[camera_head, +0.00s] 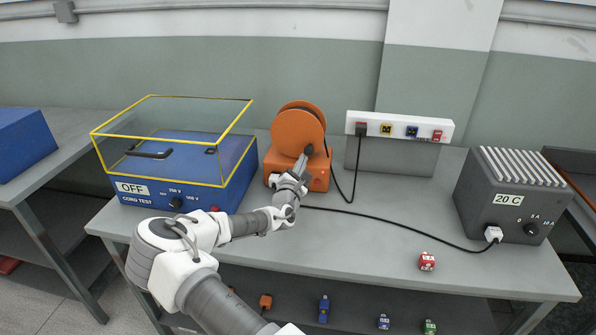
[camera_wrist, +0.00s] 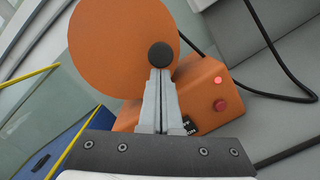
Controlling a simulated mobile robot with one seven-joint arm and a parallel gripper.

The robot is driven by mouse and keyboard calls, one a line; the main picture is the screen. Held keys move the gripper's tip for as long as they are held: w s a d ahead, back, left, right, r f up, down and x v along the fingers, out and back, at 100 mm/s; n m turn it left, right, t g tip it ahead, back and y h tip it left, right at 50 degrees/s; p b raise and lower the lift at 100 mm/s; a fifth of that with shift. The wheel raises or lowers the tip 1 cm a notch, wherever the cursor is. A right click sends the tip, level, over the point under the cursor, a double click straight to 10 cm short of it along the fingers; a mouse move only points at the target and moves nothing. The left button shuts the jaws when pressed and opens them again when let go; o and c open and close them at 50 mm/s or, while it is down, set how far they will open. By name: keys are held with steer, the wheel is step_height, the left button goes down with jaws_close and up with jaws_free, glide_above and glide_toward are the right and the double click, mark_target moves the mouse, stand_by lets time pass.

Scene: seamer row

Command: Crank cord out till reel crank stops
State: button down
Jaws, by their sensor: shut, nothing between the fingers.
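The orange cord reel (camera_head: 297,128) stands on its orange base (camera_head: 318,172) at the back of the bench. In the wrist view the reel disc (camera_wrist: 115,45) fills the upper left, with a round black crank knob (camera_wrist: 161,55) at its right part. My gripper (camera_head: 306,154) is in front of the reel. In the wrist view my gripper (camera_wrist: 160,72) is shut and empty, its tips right at the knob's lower edge; I cannot tell if they touch. Black cord (camera_head: 400,228) runs along the bench to a plug at the grey box; another stretch rises to the socket strip.
A blue cord tester (camera_head: 190,203) with a yellow-edged clear cover stands left of the reel. The socket strip (camera_head: 425,128) is behind on the right, the grey "20 C" box (camera_head: 505,205) at far right. The reel base shows a glowing red light (camera_wrist: 218,80).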

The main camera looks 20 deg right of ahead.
mark_target(312, 151)
steer(key=n+b, duration=0.1)
steer(key=d+n, duration=0.1)
steer(key=s+n+b, duration=0.1)
steer(key=n, duration=0.1)
steer(key=shift+d+r+t+b, duration=0.15)
steer(key=shift+r+t+b, duration=0.15)
steer(key=shift+r+b, duration=0.05)
steer(key=shift+s+d+r+n+y+b, duration=0.15)
steer(key=shift+r+n+b, duration=0.25)
steer(key=shift+n, duration=0.45)
steer(key=shift+s+d+r+n+y+b, duration=0.1)
steer(key=shift+d+r+n+y+b, duration=0.25)
steer(key=shift+n, duration=0.5)
